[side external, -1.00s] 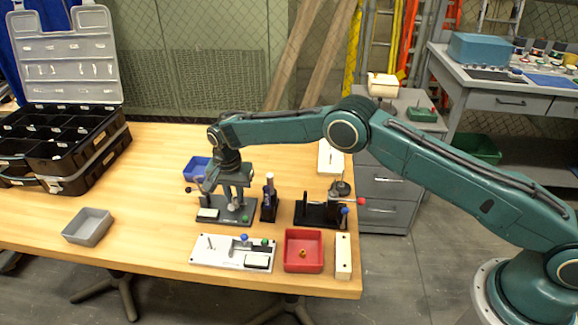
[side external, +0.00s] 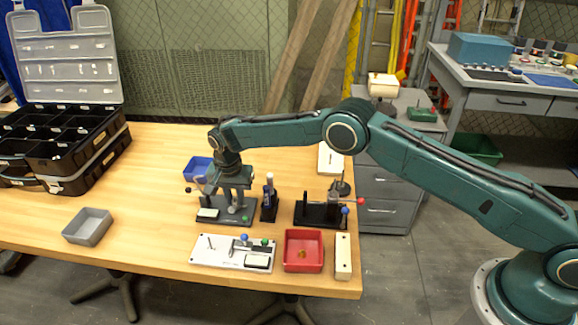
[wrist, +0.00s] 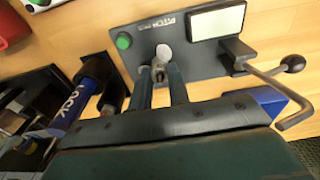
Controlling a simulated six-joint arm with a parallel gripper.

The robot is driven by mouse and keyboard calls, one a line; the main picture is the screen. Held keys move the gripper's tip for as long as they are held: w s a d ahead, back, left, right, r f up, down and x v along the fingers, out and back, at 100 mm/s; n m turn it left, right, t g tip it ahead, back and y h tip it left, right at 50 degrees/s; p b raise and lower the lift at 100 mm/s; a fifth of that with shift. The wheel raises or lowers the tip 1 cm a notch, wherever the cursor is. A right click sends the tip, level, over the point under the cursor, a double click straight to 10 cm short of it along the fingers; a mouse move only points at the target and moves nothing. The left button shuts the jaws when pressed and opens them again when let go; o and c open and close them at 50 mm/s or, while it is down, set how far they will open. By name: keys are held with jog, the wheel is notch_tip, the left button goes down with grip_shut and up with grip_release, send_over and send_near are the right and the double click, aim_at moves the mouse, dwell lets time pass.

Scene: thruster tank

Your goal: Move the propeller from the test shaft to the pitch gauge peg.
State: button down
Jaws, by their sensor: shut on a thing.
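My gripper (side external: 236,208) points down over the dark pitch gauge plate (side external: 212,217) on the table. In the wrist view my gripper (wrist: 159,85) is shut on a small metallic piece, the propeller (wrist: 158,72), mostly hidden between the fingertips. A pale round disc (wrist: 163,55) shows just beyond it on the gauge plate (wrist: 205,62), which bears a green button and a white pad. The peg is hidden, so I cannot tell whether the propeller is around it. Which stand carries the test shaft is unclear.
A blue-bodied post (side external: 268,192) stands close right of the gauge. A black stand (side external: 312,213) with a red-knobbed lever is farther right. A white fixture (side external: 207,257), red tray (side external: 290,266) and pale block (side external: 343,262) lie in front.

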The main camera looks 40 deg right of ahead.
jog(key=c, duration=1.3)
grip_release()
jog(key=shift+o, duration=0.2)
notch_tip(320, 180, up, 14)
jog(key=shift+s+a+f, duration=0.15)
jog(key=shift+s+a, duration=0.25)
notch_tip(320, 180, up, 4)
